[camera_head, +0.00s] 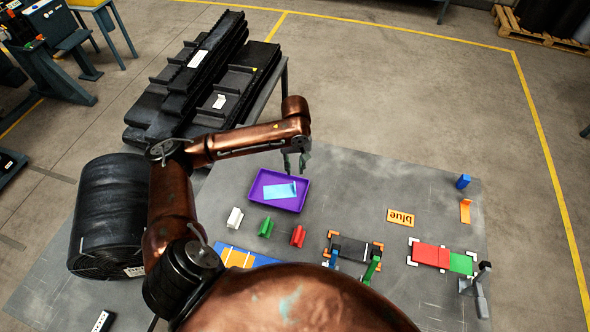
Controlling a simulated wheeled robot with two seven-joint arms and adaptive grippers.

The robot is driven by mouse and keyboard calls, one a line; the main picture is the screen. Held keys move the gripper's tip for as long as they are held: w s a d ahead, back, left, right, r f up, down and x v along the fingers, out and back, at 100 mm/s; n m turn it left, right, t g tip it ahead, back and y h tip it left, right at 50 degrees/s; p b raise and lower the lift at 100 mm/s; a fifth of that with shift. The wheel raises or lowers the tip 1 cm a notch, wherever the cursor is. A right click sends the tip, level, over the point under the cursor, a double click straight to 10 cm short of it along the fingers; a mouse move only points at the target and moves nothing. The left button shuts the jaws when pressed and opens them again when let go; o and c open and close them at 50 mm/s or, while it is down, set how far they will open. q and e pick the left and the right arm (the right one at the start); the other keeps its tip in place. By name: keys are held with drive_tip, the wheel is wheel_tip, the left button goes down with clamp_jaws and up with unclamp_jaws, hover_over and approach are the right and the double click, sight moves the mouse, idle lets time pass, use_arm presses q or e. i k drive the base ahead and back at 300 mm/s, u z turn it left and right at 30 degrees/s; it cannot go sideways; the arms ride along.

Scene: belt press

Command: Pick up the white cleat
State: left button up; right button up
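The white cleat (235,218) stands on the grey table, at the left end of a row with a green cleat (266,227) and a red cleat (298,236). My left gripper (295,168) points down above the far part of the purple tray (303,202). Its two fingers are apart with nothing between them. It is to the upper right of the white cleat and clear of it. My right gripper does not show.
The tray holds a light blue piece (280,191). A large black roll (108,218) is at left. My brown arm hides the near table.

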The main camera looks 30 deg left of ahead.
sight(235, 219)
drive_tip(key=k, duration=2)
